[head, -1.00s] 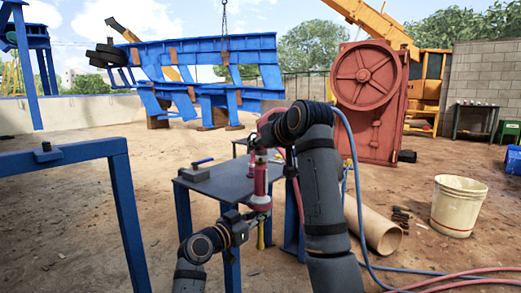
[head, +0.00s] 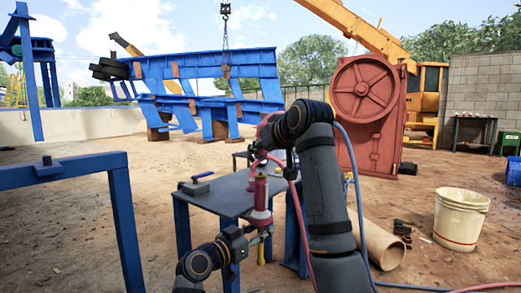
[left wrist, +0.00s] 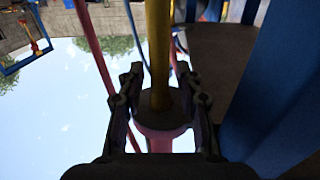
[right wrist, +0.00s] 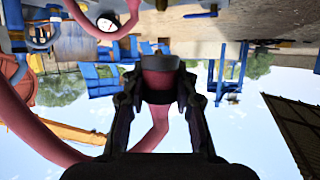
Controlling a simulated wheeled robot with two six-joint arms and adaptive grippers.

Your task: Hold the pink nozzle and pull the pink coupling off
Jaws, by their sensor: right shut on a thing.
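The pink nozzle (head: 261,197) stands upright beside the small dark-topped table, with a yellow rod at its lower end. My left gripper (head: 262,231) is at the nozzle's lower part. In the left wrist view, its open fingers (left wrist: 160,88) lie either side of the yellow rod (left wrist: 158,55) and pink round body (left wrist: 160,118). My right gripper (head: 258,155) is above the nozzle. In the right wrist view, its fingers (right wrist: 160,90) are shut on the pink coupling (right wrist: 161,79), which has a grey end. Whether coupling and nozzle touch is unclear.
A pink hose (right wrist: 45,135) curves beside my right gripper. A cardboard tube (head: 380,245) and a white bucket (head: 460,218) are on the ground to the right. A blue frame (head: 75,168) stands left.

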